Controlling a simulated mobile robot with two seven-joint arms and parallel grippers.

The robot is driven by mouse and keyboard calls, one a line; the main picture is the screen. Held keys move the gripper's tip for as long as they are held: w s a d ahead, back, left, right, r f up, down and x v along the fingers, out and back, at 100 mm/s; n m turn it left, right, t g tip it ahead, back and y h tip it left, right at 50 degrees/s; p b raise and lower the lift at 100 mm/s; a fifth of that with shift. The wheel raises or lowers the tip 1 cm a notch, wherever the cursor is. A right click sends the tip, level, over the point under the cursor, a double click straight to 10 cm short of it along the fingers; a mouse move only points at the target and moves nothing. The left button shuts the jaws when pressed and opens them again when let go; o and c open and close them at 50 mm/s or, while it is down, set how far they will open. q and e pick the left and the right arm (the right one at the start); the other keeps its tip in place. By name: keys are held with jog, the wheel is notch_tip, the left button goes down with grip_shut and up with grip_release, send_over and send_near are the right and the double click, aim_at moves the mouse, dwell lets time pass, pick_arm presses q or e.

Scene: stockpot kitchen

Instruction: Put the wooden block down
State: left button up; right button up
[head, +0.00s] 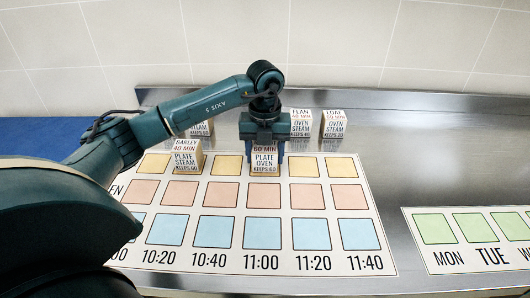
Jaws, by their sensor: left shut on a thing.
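My left gripper (265,140) points down and is shut on a wooden block (265,162). The block's label reads 60 MIN, PLATE, OVEN, KEEPS 60; its top line is hidden by the gripper. The block is at the yellow square of the 11:00 column on the printed chart (282,232). I cannot tell whether its underside touches the chart. My right gripper is not in view.
A BARLEY block (186,160) stands to the left on the yellow row. FLAN (300,124) and LOAF (334,124) blocks stand behind, and a STEAM block (199,128) is partly hidden. A weekday chart (475,258) lies at the right. Bare metal counter (425,165) is free there.

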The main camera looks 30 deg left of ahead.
pick_arm(q)
jog(key=shift+f, duration=0.1)
jog(key=o, duration=1.1)
jog(key=shift+c, duration=0.2)
notch_tip(320, 180, up, 12)
jog(key=shift+r, duration=0.2)
jog(key=shift+f, duration=0.1)
